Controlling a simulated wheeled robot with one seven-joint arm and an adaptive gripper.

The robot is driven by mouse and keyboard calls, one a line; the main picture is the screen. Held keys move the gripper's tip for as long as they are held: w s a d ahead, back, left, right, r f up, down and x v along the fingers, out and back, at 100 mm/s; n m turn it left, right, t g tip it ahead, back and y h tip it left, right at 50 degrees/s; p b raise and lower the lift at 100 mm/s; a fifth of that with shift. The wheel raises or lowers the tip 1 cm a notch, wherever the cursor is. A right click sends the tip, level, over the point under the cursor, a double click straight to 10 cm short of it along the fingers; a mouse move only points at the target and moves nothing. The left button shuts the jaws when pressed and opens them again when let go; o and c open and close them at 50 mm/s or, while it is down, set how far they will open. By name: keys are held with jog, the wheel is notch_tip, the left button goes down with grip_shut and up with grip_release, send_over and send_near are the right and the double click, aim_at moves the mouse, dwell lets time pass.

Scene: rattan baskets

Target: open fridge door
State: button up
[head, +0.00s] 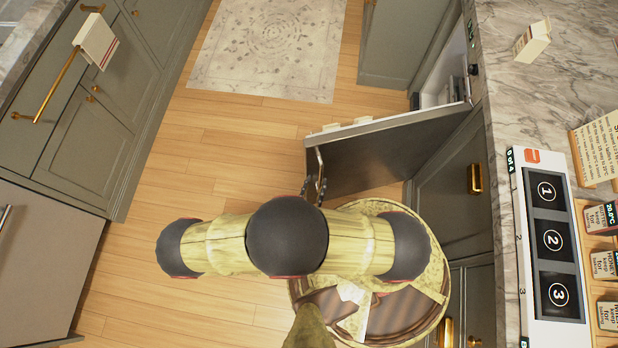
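The fridge door (385,150) stands swung well out from the counter front on the right. Its dark outer face is toward me and its pale top edge shows. A thin metal handle (319,158) is at the door's free, left end. The fridge's pale inside (440,85) shows behind the door. My gripper (314,188) is at the lower end of the handle, and its dark fingers are small in view. My arm hides part of it. I cannot tell whether the fingers are closed on the handle, touching it or apart.
A marble counter (510,75) on the right carries a carton (532,42), a numbered panel (548,240) and several small labelled boxes. Green cabinets (95,150) line the left. Wooden floor and a patterned rug (268,45) leave free room left of the door.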

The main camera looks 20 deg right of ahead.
jog(key=v, duration=0.6)
jog(key=shift+s+a, duration=0.1)
dwell(0.6)
jog(key=w+a+r+m+g+y, duration=0.1)
jog(key=w+r+m+g+y, duration=0.15)
jog(key=r+m+g, duration=0.6)
jog(key=w+a+r+m+g+y, duration=0.1)
jog(key=w+r+m+g, duration=0.2)
jog(key=r+m+g, duration=0.8)
jog(key=s+d+r+m+t+y, duration=0.1)
jog(key=d+r+m+t+y, duration=0.1)
jog(key=r, duration=0.7)
jog(key=d+r+m+t+y, duration=0.3)
jog(key=d+r+t, duration=0.1)
jog(key=r, duration=0.5)
jog(key=s+d+r+m+t+y, duration=0.1)
jog(key=d+r+m+t+y, duration=0.2)
jog(key=r, duration=0.6)
jog(key=shift+s+d+r+t, duration=0.25)
jog(key=shift+s+d+t, duration=0.05)
jog(key=shift+t, duration=0.95)
